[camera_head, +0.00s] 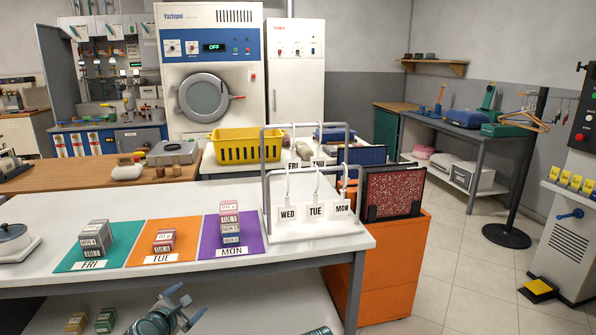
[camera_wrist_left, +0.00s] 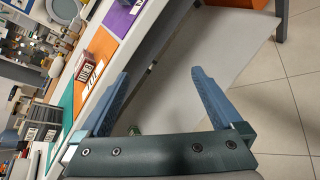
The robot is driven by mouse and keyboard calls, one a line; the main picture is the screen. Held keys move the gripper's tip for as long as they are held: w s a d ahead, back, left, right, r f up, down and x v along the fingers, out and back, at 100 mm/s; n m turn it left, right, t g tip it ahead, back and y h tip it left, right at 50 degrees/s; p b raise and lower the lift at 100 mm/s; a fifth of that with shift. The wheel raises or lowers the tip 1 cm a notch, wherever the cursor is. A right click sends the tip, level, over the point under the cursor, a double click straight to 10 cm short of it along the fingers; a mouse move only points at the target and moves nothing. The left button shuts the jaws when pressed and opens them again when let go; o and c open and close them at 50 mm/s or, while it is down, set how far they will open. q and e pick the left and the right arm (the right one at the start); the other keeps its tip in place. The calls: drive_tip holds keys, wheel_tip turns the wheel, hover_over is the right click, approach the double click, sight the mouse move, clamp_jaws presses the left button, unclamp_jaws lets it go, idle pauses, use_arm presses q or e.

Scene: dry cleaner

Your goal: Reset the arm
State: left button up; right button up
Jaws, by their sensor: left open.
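My left gripper (camera_head: 189,304) is low in the head view, in front of the white table (camera_head: 330,258) and below its top. In the left wrist view my left gripper (camera_wrist_left: 160,76) has its two blue fingers wide apart with nothing between them. Behind the fingers lie the table's edge and the pale lower shelf (camera_wrist_left: 215,45). My right gripper is not in view; only a small teal piece, perhaps of my right arm, shows at the bottom edge of the head view.
Labelled blocks stand on a teal mat (camera_head: 118,235), an orange mat (camera_head: 187,225) and a purple mat (camera_head: 210,243). A white tag rack (camera_head: 318,228) stands at the table's right end. An orange cabinet (camera_head: 400,262) stands beyond it. Small boxes (camera_head: 105,320) sit on the lower shelf.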

use_arm(q)
drive_tip(key=s+d+f+m+g+h, duration=0.1)
drive_tip(key=s+d+f+m+g, duration=0.45)
drive_tip(key=d+f+m, duration=0.65)
drive_tip(key=s+m+g+y, duration=0.2)
drive_tip(key=s+m+g, duration=0.65)
drive_tip(key=m, duration=0.65)
drive_tip(key=s+d+r+m+p, duration=0.1)
drive_tip(key=s+d+r+p, duration=0.1)
drive_tip(key=r+p, duration=0.4)
drive_tip(key=s+d+r+m+y+p, duration=0.1)
drive_tip(key=s+d+r+p, duration=0.1)
drive_tip(key=d+r+p, duration=0.3)
drive_tip(key=s+d+r+m+p, duration=0.1)
drive_tip(key=d+r+p, duration=0.3)
drive_tip(key=r+p, duration=0.5)
drive_tip(key=shift+s+d+r+m+t+y+p, duration=0.2)
drive_tip(key=shift+s+m+t+y+p, duration=0.1)
drive_tip(key=shift+s+p, duration=0.5)
